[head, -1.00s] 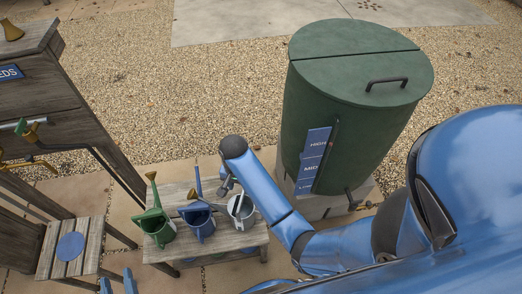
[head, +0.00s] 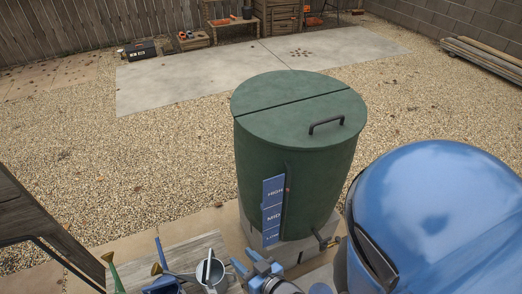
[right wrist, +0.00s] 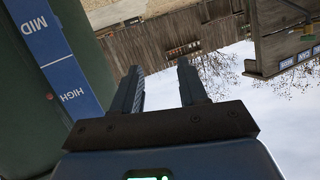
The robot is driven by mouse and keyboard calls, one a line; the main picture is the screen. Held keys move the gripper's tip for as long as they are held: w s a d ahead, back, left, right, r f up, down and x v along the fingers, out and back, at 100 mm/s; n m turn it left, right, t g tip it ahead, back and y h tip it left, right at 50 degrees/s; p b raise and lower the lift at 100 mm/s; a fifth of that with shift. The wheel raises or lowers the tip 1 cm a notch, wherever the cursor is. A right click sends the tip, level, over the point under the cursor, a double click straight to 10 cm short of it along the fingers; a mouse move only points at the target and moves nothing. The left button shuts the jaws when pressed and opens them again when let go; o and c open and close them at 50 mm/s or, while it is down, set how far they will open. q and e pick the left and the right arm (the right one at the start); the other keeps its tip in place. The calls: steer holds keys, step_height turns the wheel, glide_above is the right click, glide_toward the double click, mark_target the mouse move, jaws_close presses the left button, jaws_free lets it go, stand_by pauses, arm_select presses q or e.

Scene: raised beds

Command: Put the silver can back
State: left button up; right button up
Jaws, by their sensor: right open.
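The silver can (head: 213,274) stands at the right end of a wooden bench (head: 200,246) at the bottom of the head view, its lower part cut off by the frame edge. A blue can (head: 163,286) stands to its left, and a green can (head: 115,275) shows at the far left of the bench. My right gripper (head: 256,266) is just right of the silver can, apart from it as far as I can see. In the right wrist view its two fingers (right wrist: 160,88) are spread with nothing between them. My left gripper is out of view.
A green water barrel (head: 295,165) with a blue level sign (head: 273,212) stands on a block right behind my right gripper. The sign is close on the left in the right wrist view. A dark wooden stand (head: 40,225) is at the left. Gravel beyond is open.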

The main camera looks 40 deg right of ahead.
steer(key=s+r+n+t, duration=0.1)
steer(key=s+r+t, duration=0.2)
steer(key=r, duration=0.6)
steer(key=s+d, duration=0.1)
steer(key=s, duration=0.1)
steer(key=shift+s+h, duration=0.3)
steer(key=shift+f, duration=0.1)
